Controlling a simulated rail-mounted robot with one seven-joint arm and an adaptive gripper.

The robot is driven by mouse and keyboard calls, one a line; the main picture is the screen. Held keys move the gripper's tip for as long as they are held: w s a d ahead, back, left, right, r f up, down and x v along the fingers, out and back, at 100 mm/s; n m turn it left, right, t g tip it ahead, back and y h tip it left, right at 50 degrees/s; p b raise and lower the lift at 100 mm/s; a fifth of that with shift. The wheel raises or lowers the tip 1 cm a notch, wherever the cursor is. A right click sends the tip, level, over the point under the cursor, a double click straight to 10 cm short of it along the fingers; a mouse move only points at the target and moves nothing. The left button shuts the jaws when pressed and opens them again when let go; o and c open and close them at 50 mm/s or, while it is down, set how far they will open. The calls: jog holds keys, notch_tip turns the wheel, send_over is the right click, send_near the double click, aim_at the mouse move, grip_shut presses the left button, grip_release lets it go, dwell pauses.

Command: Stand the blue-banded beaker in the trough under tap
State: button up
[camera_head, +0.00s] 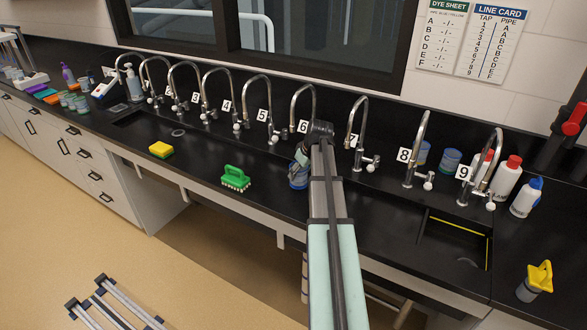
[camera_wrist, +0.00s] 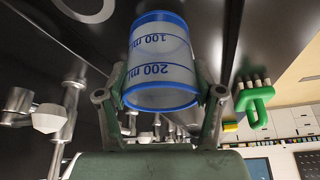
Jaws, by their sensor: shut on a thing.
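The blue-banded beaker (camera_wrist: 162,62) is clear with a blue rim, blue bands and 100 and 200 ml marks. My gripper (camera_wrist: 162,98) is shut on it, one finger on each side. In the head view the beaker (camera_head: 298,178) is partly hidden by my gripper (camera_head: 302,162) and arm, in front of tap 6 (camera_head: 303,100). I cannot tell whether its base touches anything. The long black trough (camera_head: 205,150) runs under the row of numbered taps. Tap 7 (camera_head: 356,125) is just right of my wrist.
A green brush (camera_head: 235,178) and a yellow sponge (camera_head: 160,150) lie along the trough's front edge. Tap 8 (camera_head: 415,150) and tap 9 (camera_head: 490,165) stand right. Blue-marked beakers (camera_head: 451,160) and bottles (camera_head: 507,178) stand behind them.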

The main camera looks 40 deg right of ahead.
jog(key=w+p, duration=0.2)
jog(key=w, duration=0.1)
jog(key=shift+w+a+f, duration=0.15)
jog(key=shift+w+f, duration=0.15)
jog(key=shift+f, duration=0.35)
jog(key=shift+f, duration=0.15)
jog(key=o, duration=1)
jog(key=b+v, duration=0.3)
jog(key=v, duration=0.9)
jog(key=shift+r, duration=0.25)
